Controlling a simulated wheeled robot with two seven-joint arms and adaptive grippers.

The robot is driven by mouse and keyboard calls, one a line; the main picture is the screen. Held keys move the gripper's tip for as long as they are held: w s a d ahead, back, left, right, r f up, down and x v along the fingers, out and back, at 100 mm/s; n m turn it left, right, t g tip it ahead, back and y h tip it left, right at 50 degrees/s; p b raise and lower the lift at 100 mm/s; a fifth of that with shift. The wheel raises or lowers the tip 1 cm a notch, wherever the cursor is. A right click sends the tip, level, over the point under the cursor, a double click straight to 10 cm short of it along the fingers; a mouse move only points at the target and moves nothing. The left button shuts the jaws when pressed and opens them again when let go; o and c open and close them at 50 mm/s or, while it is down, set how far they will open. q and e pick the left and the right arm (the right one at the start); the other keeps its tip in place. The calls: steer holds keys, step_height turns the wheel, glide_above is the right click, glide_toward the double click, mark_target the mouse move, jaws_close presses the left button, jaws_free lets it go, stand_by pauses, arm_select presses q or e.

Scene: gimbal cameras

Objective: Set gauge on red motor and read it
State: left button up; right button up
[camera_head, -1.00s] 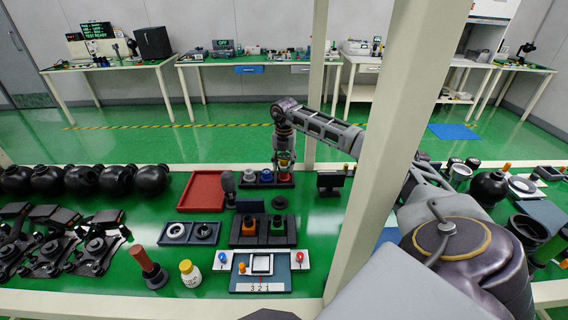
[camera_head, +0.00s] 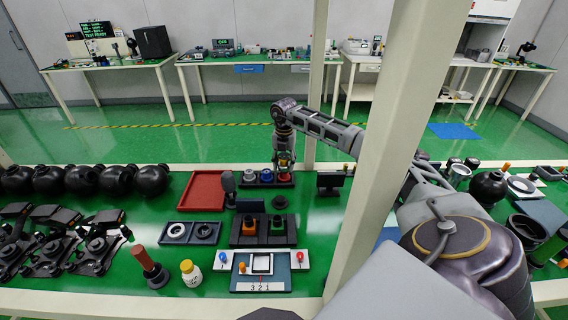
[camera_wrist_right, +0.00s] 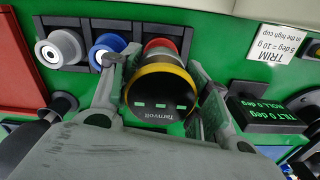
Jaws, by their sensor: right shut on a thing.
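My right gripper (camera_head: 284,160) reaches down over the motor rack (camera_head: 249,184) at the middle of the bench. In the right wrist view the right gripper (camera_wrist_right: 157,72) is shut on the gauge (camera_wrist_right: 160,100), a black round body with a yellow rim, the name "Tarnvolt" and three green dashes on its face. The red motor (camera_wrist_right: 165,45) shows just behind the gauge, in line with it and partly covered. I cannot tell if the two touch. The blue motor (camera_wrist_right: 107,45) and a white-grey motor (camera_wrist_right: 58,48) sit beside it. My left gripper is not in view.
A small black display (camera_wrist_right: 265,113) reading tilt and roll 0 deg stands right of the gripper. A red tray (camera_head: 203,190) lies left of the rack. A pale post (camera_head: 372,150) rises at the right.

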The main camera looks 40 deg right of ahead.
mark_target(284, 156)
steer(key=shift+f+b, duration=0.45)
steer(key=shift+f, duration=0.8)
stand_by(0.6)
steer(key=o, duration=1.2)
steer(key=shift+r, duration=0.15)
steer(key=shift+r, duration=5.9)
